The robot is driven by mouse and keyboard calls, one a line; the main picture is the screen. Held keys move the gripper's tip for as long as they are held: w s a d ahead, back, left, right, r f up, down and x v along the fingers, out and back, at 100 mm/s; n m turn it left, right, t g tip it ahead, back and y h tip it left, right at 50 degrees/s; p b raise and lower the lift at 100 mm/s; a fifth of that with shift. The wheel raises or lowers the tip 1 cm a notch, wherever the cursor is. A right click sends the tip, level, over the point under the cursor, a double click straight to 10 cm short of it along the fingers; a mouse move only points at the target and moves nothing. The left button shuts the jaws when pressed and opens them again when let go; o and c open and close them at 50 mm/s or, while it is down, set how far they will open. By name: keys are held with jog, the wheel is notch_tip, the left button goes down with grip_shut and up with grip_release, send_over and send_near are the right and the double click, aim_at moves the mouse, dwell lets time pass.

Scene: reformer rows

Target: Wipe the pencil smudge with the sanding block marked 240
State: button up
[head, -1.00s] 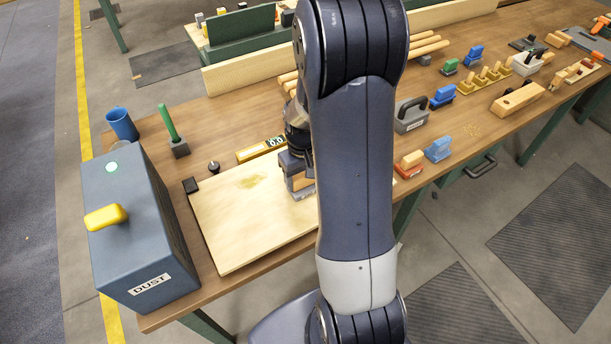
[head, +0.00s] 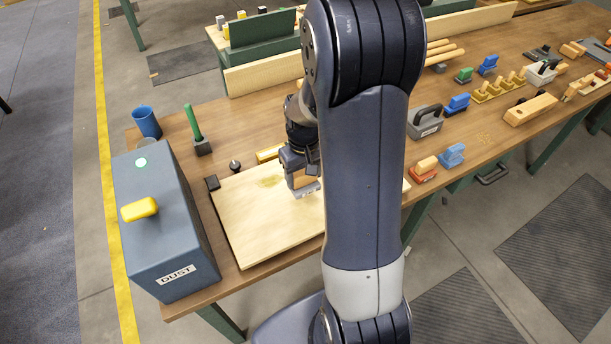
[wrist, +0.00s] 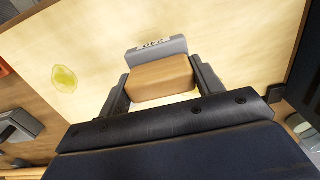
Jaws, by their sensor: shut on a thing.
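My gripper (head: 300,172) is shut on a sanding block (head: 305,189) with a wooden grip and a grey base. In the wrist view the block (wrist: 160,78) sits between both fingers, and the label on its grey edge is upside down and seems to read 240. The block is over the pale wooden board (head: 262,232); I cannot tell whether it touches. A yellowish smudge (head: 268,182) lies on the board just left of the block. My arm hides the board's right part.
A grey DUST box (head: 165,220) with a yellow handle stands left of the board. A blue cup (head: 146,121) and a green stick in a dark holder (head: 202,147) are behind it. Orange (head: 424,171) and blue (head: 451,155) blocks stand to the right.

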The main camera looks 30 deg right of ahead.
jog(key=shift+r+p, duration=1.1)
jog(key=shift+r, duration=0.75)
jog(key=shift+f, duration=0.1)
